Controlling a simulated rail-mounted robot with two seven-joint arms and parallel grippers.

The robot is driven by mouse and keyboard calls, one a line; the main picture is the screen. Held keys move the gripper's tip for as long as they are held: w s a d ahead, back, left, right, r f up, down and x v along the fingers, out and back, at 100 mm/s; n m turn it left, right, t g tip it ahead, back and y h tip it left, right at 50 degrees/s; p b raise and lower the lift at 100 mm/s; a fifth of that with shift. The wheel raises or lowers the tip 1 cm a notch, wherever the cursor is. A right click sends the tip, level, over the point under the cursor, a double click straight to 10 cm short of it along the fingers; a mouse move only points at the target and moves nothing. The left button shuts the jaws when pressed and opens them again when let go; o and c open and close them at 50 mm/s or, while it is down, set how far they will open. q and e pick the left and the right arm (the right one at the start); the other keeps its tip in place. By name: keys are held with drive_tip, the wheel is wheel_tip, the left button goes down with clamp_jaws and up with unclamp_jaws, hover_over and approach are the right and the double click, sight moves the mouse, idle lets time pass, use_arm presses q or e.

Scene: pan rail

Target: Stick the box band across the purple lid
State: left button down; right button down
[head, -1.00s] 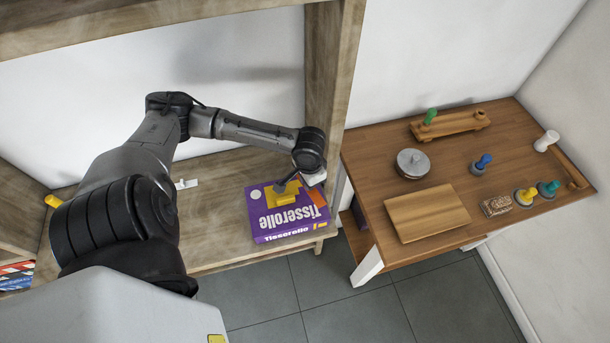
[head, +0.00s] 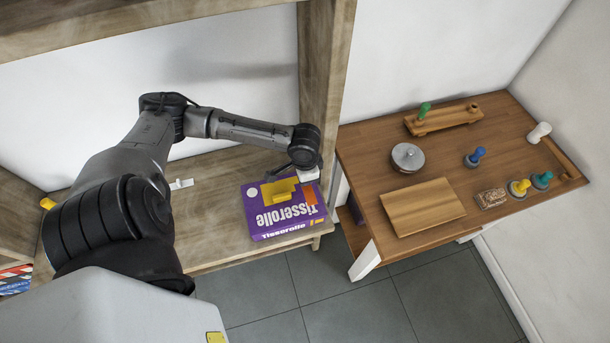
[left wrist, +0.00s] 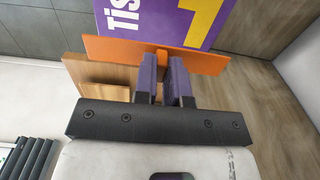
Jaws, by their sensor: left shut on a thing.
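The purple box lid (head: 256,222) lies flat on the wooden shelf, printed "Tisserolle" with a yellow shape. It also shows in the left wrist view (left wrist: 152,18). The orange band (left wrist: 110,50) is a flat strip across that view, in front of the lid. In the head view it shows as a small orange patch (head: 310,197) at the lid's right end. My left gripper (left wrist: 164,70) is shut on a tab in the middle of the band. In the head view its fingers are hidden below the wrist. I cannot tell whether the band touches the lid. My right gripper is not in view.
A white piece (head: 181,184) lies on the shelf (head: 215,185) left of the box. A shelf post (head: 323,90) rises just behind and right of the box. The wooden table (head: 365,170) at right holds a board (head: 422,207), a round lidded tin (head: 408,158) and several knobbed pieces.

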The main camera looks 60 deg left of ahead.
use_arm(q)
drive_tip(key=shift+r+p, duration=0.2)
drive_tip(key=shift+p, duration=0.1)
drive_tip(key=shift+f+b, duration=0.7)
drive_tip(key=shift+f, duration=2.5)
drive_tip(key=shift+f, duration=0.4)
drive_tip(key=shift+f, duration=0.1)
drive_tip(key=c, duration=1.1)
unclamp_jaws()
